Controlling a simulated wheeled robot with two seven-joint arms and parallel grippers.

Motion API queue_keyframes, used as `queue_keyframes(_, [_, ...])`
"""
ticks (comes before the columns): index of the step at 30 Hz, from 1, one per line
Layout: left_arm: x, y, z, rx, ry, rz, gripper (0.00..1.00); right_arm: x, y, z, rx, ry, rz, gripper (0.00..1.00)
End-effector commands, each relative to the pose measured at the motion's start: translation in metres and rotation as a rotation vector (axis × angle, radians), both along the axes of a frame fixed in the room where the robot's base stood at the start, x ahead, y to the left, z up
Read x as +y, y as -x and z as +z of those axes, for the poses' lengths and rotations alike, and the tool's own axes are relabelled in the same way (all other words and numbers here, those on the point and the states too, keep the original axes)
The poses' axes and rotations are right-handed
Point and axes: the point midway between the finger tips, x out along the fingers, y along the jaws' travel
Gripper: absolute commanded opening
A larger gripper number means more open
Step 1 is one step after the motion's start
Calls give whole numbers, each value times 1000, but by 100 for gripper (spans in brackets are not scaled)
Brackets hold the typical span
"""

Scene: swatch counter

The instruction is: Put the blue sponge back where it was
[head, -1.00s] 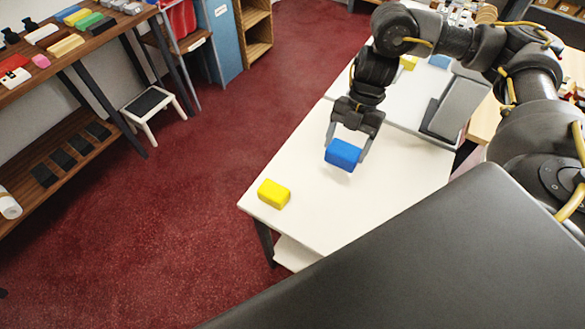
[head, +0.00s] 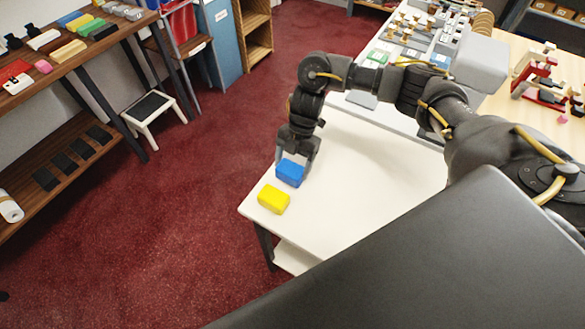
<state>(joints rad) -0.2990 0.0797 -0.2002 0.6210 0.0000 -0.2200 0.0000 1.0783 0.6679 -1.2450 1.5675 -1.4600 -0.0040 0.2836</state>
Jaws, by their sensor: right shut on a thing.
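The blue sponge (head: 290,173) is a small blue block in the head view, near the left edge of the white table (head: 375,185). My right gripper (head: 297,158) is above it, pointing down, and is shut on it. A yellow block (head: 273,199) lies on the table just in front of the blue sponge, close to the table's near left corner. I cannot tell whether the blue sponge touches the table. My left gripper is not in view.
The white table is clear to the right of the blocks. Swatch racks (head: 415,35) stand at its far end. A wooden shelf (head: 88,65) with colored blocks and a white step stool (head: 152,110) are at the left, across red carpet.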

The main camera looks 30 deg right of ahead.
Motion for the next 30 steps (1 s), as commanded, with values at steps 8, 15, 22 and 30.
queue_keyframes(8, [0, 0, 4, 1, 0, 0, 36, 0, 0, -26, 0, 0, 1, 47])
queue_keyframes(15, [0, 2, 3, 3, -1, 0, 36, 0, 2, -28, 3, 2, 2, 84])
queue_keyframes(22, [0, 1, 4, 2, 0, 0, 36, 0, 1, -26, 0, 0, 1, 94])
queue_keyframes(30, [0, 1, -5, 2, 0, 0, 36, -1, -1, -29, -4, -1, 1, 94])
